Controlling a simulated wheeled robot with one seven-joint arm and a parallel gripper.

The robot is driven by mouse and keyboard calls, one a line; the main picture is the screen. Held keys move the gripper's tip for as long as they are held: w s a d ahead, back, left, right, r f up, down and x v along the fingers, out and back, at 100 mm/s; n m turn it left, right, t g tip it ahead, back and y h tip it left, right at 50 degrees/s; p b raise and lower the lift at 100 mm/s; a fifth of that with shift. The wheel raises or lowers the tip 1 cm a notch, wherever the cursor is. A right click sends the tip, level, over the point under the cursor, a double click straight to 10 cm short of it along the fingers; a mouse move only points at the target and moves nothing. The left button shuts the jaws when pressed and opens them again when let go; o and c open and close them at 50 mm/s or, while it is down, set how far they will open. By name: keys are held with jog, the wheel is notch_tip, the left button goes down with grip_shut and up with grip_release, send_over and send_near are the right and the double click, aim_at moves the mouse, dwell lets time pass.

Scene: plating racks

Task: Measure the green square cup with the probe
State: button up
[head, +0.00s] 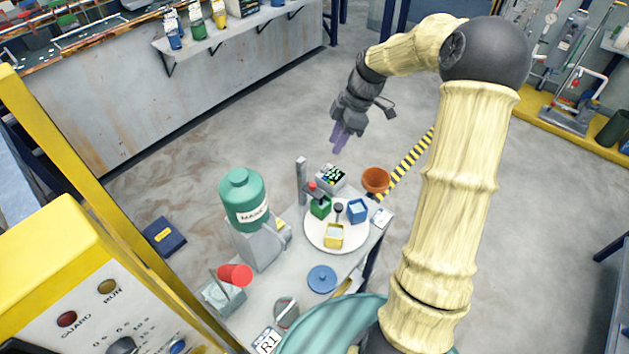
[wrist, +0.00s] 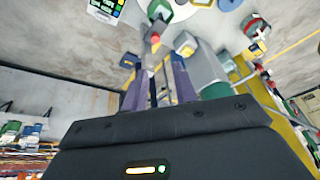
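The green square cup (head: 320,208) stands on a round white turntable (head: 312,239), beside a blue square cup (head: 358,210) and a yellow square cup (head: 333,236). A red-topped piece (head: 312,186) sits by the grey post (head: 301,180), just above the green cup; it looks like the probe. A meter with a lit display (head: 331,176) stands behind. My gripper (head: 341,138) hangs in the air beyond the table, purple fingers down, apart from everything. In the wrist view my gripper (wrist: 160,85) has its fingers spread with nothing held; the red piece (wrist: 155,38) shows beyond them.
A green tank (head: 243,197) on a grey stand is left of the turntable. An orange bowl (head: 376,179) is at the back right corner. A red cup (head: 235,274), blue disc (head: 322,278) and R1 card (head: 267,342) are nearer. The floor behind the table is clear.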

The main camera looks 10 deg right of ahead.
aim_at(313, 184)
jog(key=shift+w+d+r+n+y, duration=0.15)
jog(key=shift+w+d+n+y, duration=0.15)
jog(key=shift+w+d+n, duration=0.25)
jog(key=p+x, duration=0.5)
jog(key=x, duration=1.1)
jog(key=shift+x, duration=0.75)
grip_shut()
